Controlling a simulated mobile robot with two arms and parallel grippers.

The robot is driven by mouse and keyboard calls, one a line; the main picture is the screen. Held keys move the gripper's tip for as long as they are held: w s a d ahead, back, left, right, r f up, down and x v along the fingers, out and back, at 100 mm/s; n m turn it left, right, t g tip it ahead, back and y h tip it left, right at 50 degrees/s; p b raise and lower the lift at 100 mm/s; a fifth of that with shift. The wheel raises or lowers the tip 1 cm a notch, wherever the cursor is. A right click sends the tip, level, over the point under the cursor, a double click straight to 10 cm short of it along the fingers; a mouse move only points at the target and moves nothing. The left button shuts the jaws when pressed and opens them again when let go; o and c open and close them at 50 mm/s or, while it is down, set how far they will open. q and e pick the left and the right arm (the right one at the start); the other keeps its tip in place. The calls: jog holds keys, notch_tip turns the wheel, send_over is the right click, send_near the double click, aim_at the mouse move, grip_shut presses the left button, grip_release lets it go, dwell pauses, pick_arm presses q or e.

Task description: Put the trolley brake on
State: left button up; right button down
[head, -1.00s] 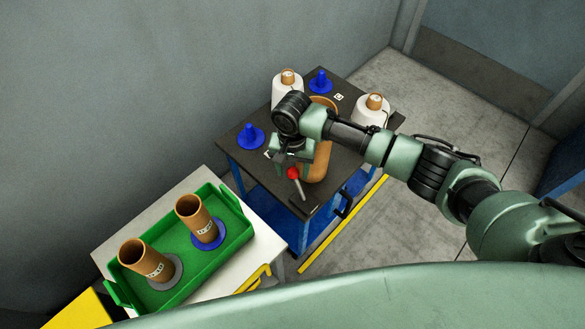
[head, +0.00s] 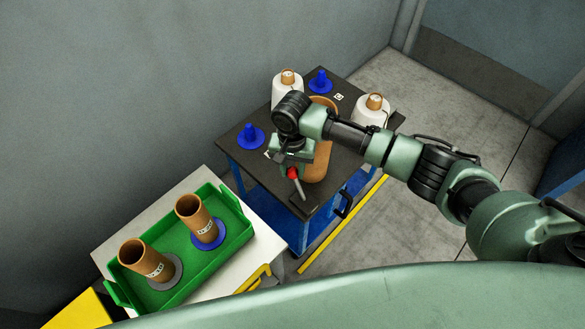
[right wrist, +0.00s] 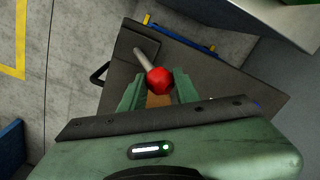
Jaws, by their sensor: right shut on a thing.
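The trolley (head: 228,139) has a dark top and a blue frame. Its brake lever is a grey rod (head: 299,189) with a red ball knob (head: 292,173) at the near corner of the top. The lever leans at a tilt. In the right wrist view the red knob (right wrist: 159,80) sits between the fingertips, with the rod (right wrist: 144,57) beyond it. My right gripper (head: 291,168) is shut on the red knob; the arm partly hides the trolley top. My left gripper is out of view.
On the trolley stand white yarn bobbins (head: 371,115), blue pegs (head: 250,137) and a tall brown tube (head: 318,162) close beside my gripper. A white table (head: 178,190) at left carries a green tray (head: 234,207) with two brown tubes (head: 145,259). Floor at right is clear.

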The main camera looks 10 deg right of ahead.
jog(key=shift+r, duration=0.1)
dwell(0.8)
jog(key=shift+r+p, duration=0.1)
jog(key=shift+p, duration=0.3)
jog(key=s+p, duration=0.1)
jog(key=p, duration=0.1)
jog(key=s+d+r+t+y+p, duration=0.1)
jog(key=p, duration=0.1)
jog(key=t+p, duration=0.1)
jog(key=p, duration=0.2)
jog(key=shift+s+d+r, duration=0.15)
jog(key=shift+s+d, duration=0.25)
jog(key=s+d+f+t+y+p, duration=0.2)
jog(key=s+d+t+y, duration=0.1)
jog(key=s, duration=0.4)
jog(key=shift+d+f+t+y, duration=0.4)
jog(key=shift+d+t, duration=0.4)
jog(key=shift+t, duration=0.3)
jog(key=c, duration=1)
grip_release()
jog(key=shift+c, duration=0.2)
jog(key=shift+w+r, duration=0.1)
